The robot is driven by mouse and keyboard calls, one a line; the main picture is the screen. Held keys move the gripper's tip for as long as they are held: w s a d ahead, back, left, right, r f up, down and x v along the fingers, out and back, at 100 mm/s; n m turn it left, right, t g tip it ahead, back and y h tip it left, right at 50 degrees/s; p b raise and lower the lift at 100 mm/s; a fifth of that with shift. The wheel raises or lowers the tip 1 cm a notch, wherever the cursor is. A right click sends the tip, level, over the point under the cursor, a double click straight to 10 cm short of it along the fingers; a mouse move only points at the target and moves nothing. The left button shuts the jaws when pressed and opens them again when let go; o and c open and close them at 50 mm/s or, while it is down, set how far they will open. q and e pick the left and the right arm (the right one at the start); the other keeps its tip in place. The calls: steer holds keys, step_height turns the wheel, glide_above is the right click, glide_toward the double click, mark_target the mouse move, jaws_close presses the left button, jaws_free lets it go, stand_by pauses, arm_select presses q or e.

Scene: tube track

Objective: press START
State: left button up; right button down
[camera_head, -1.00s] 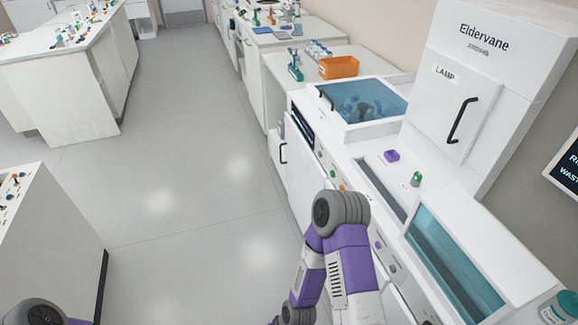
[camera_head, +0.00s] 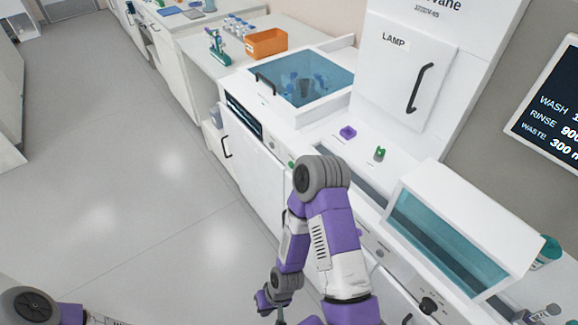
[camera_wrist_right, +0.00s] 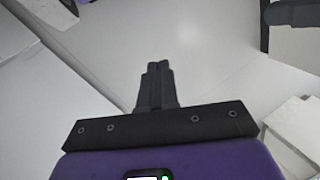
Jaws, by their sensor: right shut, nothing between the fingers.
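The white machine (camera_head: 245,165) stands along the right side in the head view. Its front panel carries a small green button (camera_head: 291,163) and a dark round control (camera_head: 270,144); any START lettering is too small to read. My right arm hides the panel just beyond the green button. My right gripper shows at the end of that arm, low in front of the machine. In the right wrist view its fingers (camera_wrist_right: 157,70) are shut and empty, with floor behind them, apart from any button. Of my left arm only a part shows at the bottom left; its gripper is out of view.
The machine has a teal-windowed basin (camera_head: 300,82), a tilted glass cover (camera_head: 440,235) and a LAMP door (camera_head: 395,75). A purple piece (camera_head: 348,132) and a green piece (camera_head: 380,153) sit on top. An orange bin (camera_head: 267,43) stands beyond. The floor (camera_head: 110,190) at left is clear.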

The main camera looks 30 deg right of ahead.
arm_select(q)
steer(key=shift+s, duration=0.1)
steer(key=shift+o, duration=0.9)
arm_select(e)
steer(key=w+d+r+m+t+h, duration=0.2)
steer(key=w+d+m+h, duration=0.15)
steer(key=w, duration=0.55)
steer(key=w+d+r+m+t+h, duration=0.1)
steer(key=w+d+m+t+h, duration=0.3)
steer(key=w, duration=0.4)
steer(key=w+d+r+m+t+h, duration=0.1)
steer(key=w+d+r+m+h, duration=0.15)
steer(key=w+m, duration=0.45)
steer(key=w+d+r+m+h+p, duration=0.1)
steer(key=w+d+r+m+h, duration=0.3)
steer(key=w+r+m+h, duration=0.25)
arm_select(q)
steer(key=shift+r, duration=0.7)
arm_select(e)
step_height(320, 180, up, 11)
steer(key=s+a+m+g+h, duration=0.2)
steer(key=m+g, duration=0.3)
steer(key=m, duration=0.6)
steer(key=shift+a+g, duration=0.3)
steer(key=shift+a, duration=0.15)
